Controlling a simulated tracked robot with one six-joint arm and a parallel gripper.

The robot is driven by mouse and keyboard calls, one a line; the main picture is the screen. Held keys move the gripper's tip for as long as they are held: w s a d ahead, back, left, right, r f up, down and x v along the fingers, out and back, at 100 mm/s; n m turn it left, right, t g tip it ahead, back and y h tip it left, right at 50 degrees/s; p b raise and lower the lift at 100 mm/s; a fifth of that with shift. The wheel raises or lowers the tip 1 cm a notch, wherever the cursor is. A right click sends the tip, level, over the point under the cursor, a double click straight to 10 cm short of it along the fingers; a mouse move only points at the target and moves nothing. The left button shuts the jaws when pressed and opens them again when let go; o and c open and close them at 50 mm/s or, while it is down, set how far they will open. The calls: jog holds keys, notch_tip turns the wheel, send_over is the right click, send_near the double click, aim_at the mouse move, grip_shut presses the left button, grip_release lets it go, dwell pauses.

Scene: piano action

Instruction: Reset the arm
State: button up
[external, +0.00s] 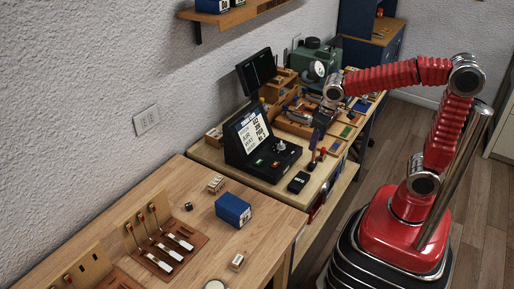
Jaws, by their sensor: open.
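My red arm rises from its base at the right and reaches left over the far workbench. My gripper (318,150) hangs at the arm's end, pointing down above the right side of that bench. It is small and dark here, and I see nothing held in it. A black console (262,145) with a lit panel stands just left of my gripper. I cannot tell whether the fingertips touch anything on the bench.
The near wooden bench (240,255) carries a blue box (233,210) and piano action pieces (160,242). A dark monitor (257,72) and a green machine (315,58) stand behind. A wall shelf (235,16) hangs above. Floor (385,160) is clear between bench and base.

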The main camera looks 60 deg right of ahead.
jog(key=s+d+r+t, duration=0.1)
jog(key=s+d+r, duration=0.1)
jog(key=s, duration=0.4)
jog(key=s+d+r+t+y, duration=0.1)
jog(key=s+d+r+t, duration=0.1)
jog(key=s, duration=0.5)
jog(key=shift+d+r, duration=0.2)
jog(key=shift+r, duration=0.1)
jog(key=shift+c, duration=0.3)
dwell(1.1)
